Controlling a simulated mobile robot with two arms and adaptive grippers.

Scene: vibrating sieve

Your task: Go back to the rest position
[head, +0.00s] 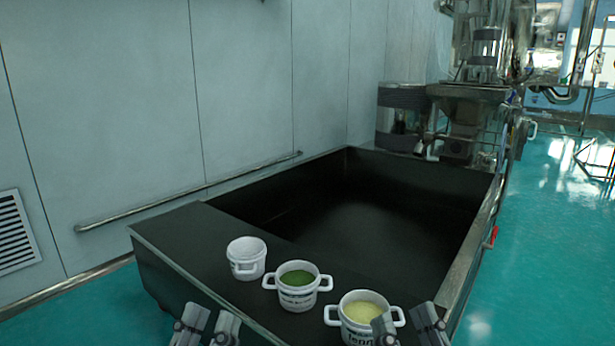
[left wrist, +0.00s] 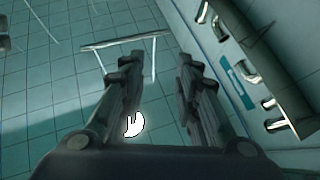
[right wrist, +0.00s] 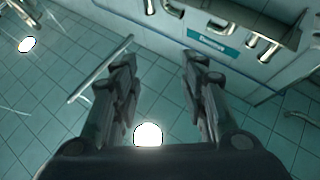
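My left gripper (head: 208,322) is at the bottom edge of the head view, in front of the sieve's black ledge. It is open and empty; the left wrist view shows its two fingers (left wrist: 160,85) apart. My right gripper (head: 406,322) is at the bottom right of the head view. It is open and empty, with its fingers (right wrist: 160,80) apart in the right wrist view. One of its fingers overlaps the pot with pale yellow contents (head: 360,318) in the picture; whether they touch is unclear.
A white empty-looking pot (head: 246,258) and a pot with green contents (head: 297,287) stand on the black ledge (head: 190,240). Behind is the sieve's black basin (head: 370,205). A rail (head: 190,195) runs along the wall. Steel machinery (head: 465,100) stands behind. Teal floor (head: 555,230) is clear at right.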

